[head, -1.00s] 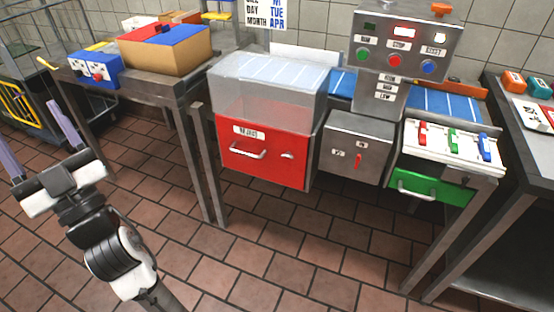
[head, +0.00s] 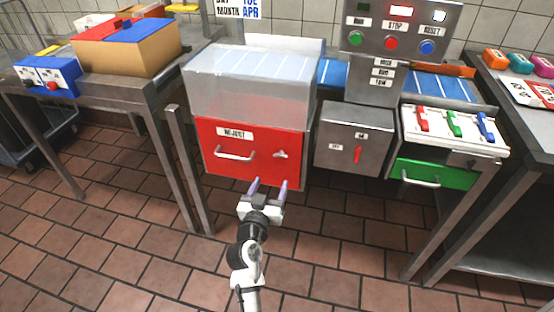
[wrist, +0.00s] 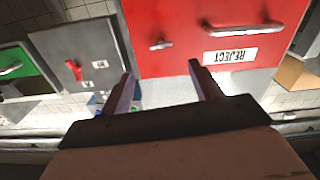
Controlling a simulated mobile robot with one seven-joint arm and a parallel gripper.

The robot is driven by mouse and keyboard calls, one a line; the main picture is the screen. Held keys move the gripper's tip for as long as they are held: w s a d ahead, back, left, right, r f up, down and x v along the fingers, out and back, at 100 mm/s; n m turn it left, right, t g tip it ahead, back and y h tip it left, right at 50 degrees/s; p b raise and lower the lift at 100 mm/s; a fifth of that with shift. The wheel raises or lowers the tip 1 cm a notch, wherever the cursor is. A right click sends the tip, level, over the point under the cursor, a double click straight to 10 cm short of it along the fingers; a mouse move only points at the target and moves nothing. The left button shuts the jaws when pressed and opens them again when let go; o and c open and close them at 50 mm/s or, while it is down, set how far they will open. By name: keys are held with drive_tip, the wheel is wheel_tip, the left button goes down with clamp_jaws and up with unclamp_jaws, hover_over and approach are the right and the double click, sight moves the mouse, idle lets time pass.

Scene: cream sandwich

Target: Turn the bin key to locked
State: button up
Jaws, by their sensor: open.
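The red reject bin (head: 252,170) hangs under the clear-walled box, with a "REJECT" label and a metal bar handle (head: 234,154). The small metal key (head: 281,154) sits on the bin's front, right of the handle, and looks about horizontal. In the wrist view, which is upside down, the key (wrist: 161,44) shows on the red front (wrist: 185,20), beyond my fingers. My gripper (head: 269,184) is open and empty, just below and in front of the bin's lower right edge, apart from the key.
A grey box with a red switch (head: 357,154) is right of the bin. A green drawer (head: 432,174) sits further right under a white tray with coloured levers. A table leg (head: 188,170) stands left of the bin. The tiled floor in front is clear.

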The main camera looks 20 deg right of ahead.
sight(280, 155)
drive_tip(key=p+x, duration=0.2)
drive_tip(key=x, duration=0.8)
drive_tip(key=shift+w+d, duration=0.1)
drive_tip(key=shift+w, duration=0.05)
drive_tip(key=c, duration=1)
